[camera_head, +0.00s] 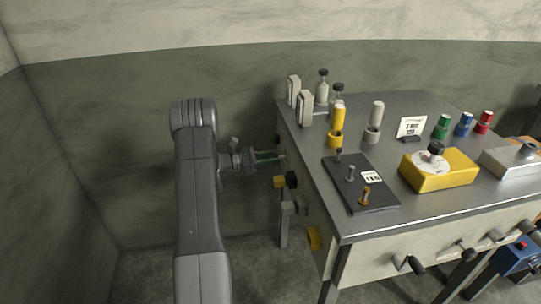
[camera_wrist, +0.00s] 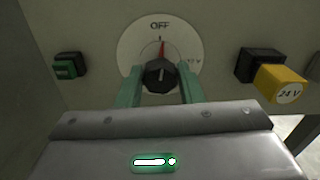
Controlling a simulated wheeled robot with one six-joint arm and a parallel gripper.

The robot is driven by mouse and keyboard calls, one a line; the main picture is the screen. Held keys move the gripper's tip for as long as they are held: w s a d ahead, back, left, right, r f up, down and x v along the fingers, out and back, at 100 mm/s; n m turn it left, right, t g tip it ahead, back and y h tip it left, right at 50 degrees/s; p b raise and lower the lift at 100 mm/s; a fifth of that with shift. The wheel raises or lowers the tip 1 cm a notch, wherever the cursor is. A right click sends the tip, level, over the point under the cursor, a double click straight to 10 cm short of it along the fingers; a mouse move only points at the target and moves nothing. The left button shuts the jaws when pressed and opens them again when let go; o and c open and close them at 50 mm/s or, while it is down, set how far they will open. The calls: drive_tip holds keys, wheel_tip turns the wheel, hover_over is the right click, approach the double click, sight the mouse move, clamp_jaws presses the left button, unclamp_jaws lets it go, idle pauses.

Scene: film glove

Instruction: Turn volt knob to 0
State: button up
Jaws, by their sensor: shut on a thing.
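The volt knob (camera_wrist: 160,75) is black and sits on a round pale dial plate (camera_wrist: 128,45) in the wrist view. The plate reads OFF at the top and what looks like 12 V at the right. A red pointer stands almost upright above the knob, just right of straight up, near OFF. My gripper (camera_wrist: 161,84) has its green fingers on both sides of the knob and is shut on it. In the head view my gripper (camera_head: 270,158) reaches the left side of the metal table; the knob cannot be made out there.
A yellow block marked 24 V (camera_wrist: 281,86) on a black mount is right of the dial. A green-and-black button (camera_wrist: 68,66) is at its left. The metal table (camera_head: 310,160) carries bottles, a black panel (camera_head: 343,180) with levers and a yellow box (camera_head: 452,178). Handles stick out in front.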

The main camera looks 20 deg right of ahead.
drive_tip(key=shift+n, duration=0.7)
drive_tip(key=shift+f+n+p, duration=0.1)
drive_tip(key=shift+n+p, duration=0.2)
drive_tip(key=o, duration=1)
drive_tip(key=shift+c, duration=0.2)
drive_tip(key=v, duration=1.4)
drive_tip(key=shift+d, duration=0.2)
